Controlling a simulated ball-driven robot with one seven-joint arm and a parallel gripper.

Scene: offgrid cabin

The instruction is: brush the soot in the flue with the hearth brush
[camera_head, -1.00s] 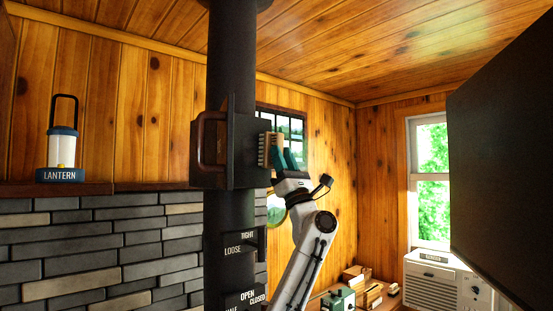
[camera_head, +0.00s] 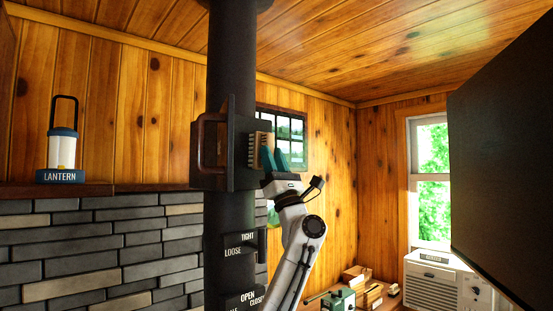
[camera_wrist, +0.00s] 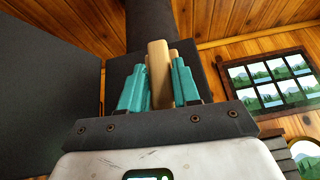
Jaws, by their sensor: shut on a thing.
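The black flue pipe (camera_head: 232,70) stands upright in the middle of the head view. A box-like section with an open door (camera_head: 226,140) and a brown handle sits on it. My gripper (camera_head: 276,160), with teal fingers, is at the right side of this box. It is shut on the wooden hearth brush (camera_head: 256,150), whose bristles face left into the box opening. In the wrist view the brush's wooden handle (camera_wrist: 158,75) stands between the teal fingers (camera_wrist: 158,88), with the black flue behind. Any soot is hidden from view.
Labelled levers for tight/loose (camera_head: 248,245) and open/closed (camera_head: 245,297) are on the pipe below. A large dark panel (camera_head: 505,150) fills the right.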

